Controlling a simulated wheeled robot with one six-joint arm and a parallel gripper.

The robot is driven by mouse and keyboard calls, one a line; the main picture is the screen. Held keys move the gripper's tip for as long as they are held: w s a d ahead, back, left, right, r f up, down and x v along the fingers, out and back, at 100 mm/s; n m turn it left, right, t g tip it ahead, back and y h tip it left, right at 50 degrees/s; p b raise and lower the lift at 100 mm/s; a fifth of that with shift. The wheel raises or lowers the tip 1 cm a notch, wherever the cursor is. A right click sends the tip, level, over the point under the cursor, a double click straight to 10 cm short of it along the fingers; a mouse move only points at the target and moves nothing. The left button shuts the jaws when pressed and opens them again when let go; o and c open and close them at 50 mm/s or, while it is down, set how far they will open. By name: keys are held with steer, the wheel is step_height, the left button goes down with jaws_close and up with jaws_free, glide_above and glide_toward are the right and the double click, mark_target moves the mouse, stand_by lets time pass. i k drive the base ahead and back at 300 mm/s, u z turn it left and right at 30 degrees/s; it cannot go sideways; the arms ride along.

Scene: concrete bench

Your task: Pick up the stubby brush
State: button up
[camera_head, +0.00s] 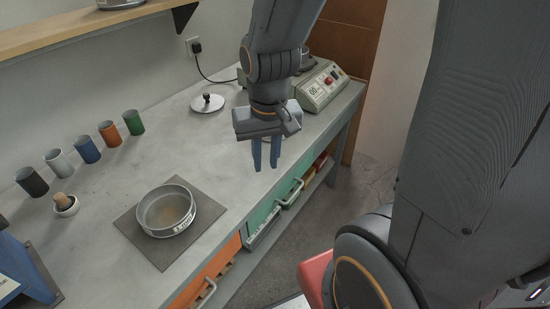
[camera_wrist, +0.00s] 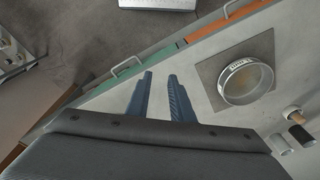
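The stubby brush (camera_head: 66,206), a short thing with a tan wooden knob and a pale round base, stands on the concrete bench (camera_head: 112,179) at the far left. It also shows at the right edge of the wrist view (camera_wrist: 292,112). My gripper (camera_head: 265,169) hangs above the bench's front edge, right of the middle, far from the brush. Its two blue fingers (camera_wrist: 160,75) point down, are apart and have nothing between them.
A round sieve (camera_head: 166,211) sits on a dark square mat between my gripper and the brush. Several coloured cups (camera_head: 87,150) stand in a row behind the brush. A blue object (camera_head: 22,268) is at the left edge. A lid (camera_head: 207,103) and a scale (camera_head: 321,87) are farther back.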

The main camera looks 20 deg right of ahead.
mark_target(64, 204)
steer(key=u, duration=1.45)
